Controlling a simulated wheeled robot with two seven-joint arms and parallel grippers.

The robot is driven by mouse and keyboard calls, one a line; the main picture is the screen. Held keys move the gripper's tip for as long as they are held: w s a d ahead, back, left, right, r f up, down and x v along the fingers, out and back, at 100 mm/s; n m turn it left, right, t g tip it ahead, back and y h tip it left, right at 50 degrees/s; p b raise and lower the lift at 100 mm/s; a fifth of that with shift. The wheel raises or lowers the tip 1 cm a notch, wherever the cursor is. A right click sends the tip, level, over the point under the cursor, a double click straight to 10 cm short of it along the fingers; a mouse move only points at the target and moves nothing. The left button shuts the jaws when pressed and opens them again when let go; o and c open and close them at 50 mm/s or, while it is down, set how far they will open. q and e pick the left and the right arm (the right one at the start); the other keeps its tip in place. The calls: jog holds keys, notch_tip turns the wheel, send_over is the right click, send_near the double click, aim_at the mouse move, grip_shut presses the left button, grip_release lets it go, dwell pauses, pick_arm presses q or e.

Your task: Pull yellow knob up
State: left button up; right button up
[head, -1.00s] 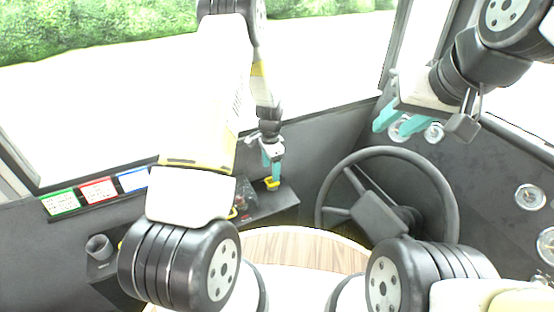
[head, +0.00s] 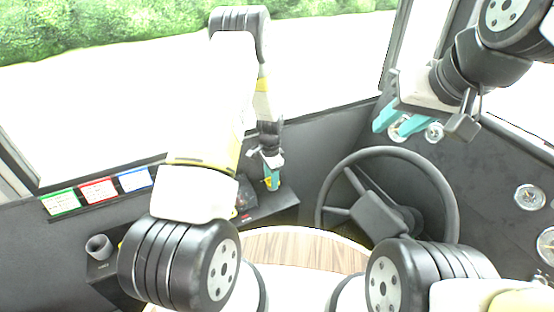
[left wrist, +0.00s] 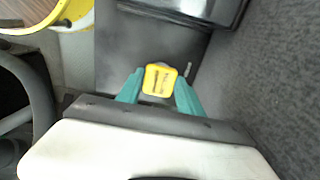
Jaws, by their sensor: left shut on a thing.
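The yellow knob (left wrist: 160,79) sits between the two teal fingertips of my left gripper (left wrist: 158,88) in the left wrist view. The gripper is shut on it. In the head view my left gripper (head: 271,180) points down at the dark side console, and only a bit of yellow shows at its fingers. Whether the knob is raised cannot be told. My right gripper (head: 398,121) is at the upper right in the head view, above the steering wheel. Its teal fingers are apart, and nothing shows between them.
A black steering wheel (head: 447,190) stands right of the console (head: 284,205). Green, red and blue labels (head: 98,190) line the window ledge. A cup-like holder (head: 98,246) is at the lower left. A larger yellow part (left wrist: 76,17) shows in the left wrist view. Gauges (head: 530,197) are at right.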

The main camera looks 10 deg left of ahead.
pick_arm(q)
jog(key=shift+w+r, duration=0.1)
jog(key=shift+r, duration=1.05)
grip_shut()
jog(key=o, duration=1.4)
grip_release()
jog(key=shift+r, duration=3.9)
